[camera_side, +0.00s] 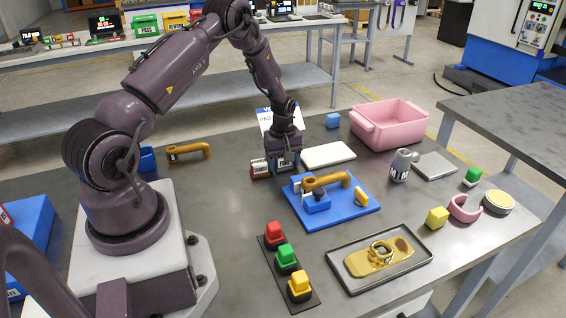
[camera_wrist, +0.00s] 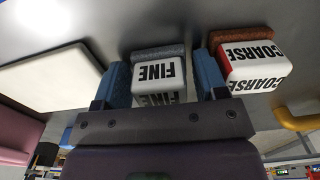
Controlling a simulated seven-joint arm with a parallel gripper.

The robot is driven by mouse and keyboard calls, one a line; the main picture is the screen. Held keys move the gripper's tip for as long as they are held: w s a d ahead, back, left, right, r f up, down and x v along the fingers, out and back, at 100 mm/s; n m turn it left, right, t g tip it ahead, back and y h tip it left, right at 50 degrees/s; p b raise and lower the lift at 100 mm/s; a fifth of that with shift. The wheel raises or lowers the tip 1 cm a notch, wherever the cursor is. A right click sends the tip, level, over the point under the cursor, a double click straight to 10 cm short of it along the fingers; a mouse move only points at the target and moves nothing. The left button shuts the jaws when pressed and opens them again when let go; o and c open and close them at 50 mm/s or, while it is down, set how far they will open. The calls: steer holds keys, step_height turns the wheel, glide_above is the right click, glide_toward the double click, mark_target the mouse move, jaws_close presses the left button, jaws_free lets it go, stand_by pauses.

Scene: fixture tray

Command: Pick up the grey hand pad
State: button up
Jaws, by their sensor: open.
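The grey hand pad has a white face marked FINE (camera_wrist: 158,72) and shows upside down in the wrist view, with a grey band along its edge. My gripper (camera_side: 284,162) is low over the bench. Its two blue fingers stand one on each side of the FINE pad in the wrist view (camera_wrist: 162,80), with a narrow gap on the right; I cannot tell whether the left finger touches. The jaws are open. In the side view my gripper hides most of this pad. A brown pad marked COARSE (camera_wrist: 252,62) lies just outside the right finger; it also shows in the side view (camera_side: 260,168).
A white slab (camera_side: 328,154) lies right of my gripper. A blue plate (camera_side: 342,210) with a tan handle (camera_side: 327,181) is in front.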

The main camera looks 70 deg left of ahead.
steer(key=c, duration=0.7)
steer(key=shift+r, duration=0.1)
steer(key=shift+r, duration=0.55)
steer(key=s+d+r, duration=0.8)
steer(key=s+r, duration=0.3)
steer(key=shift+s+r, duration=0.25)
steer(key=shift+r, duration=0.1)
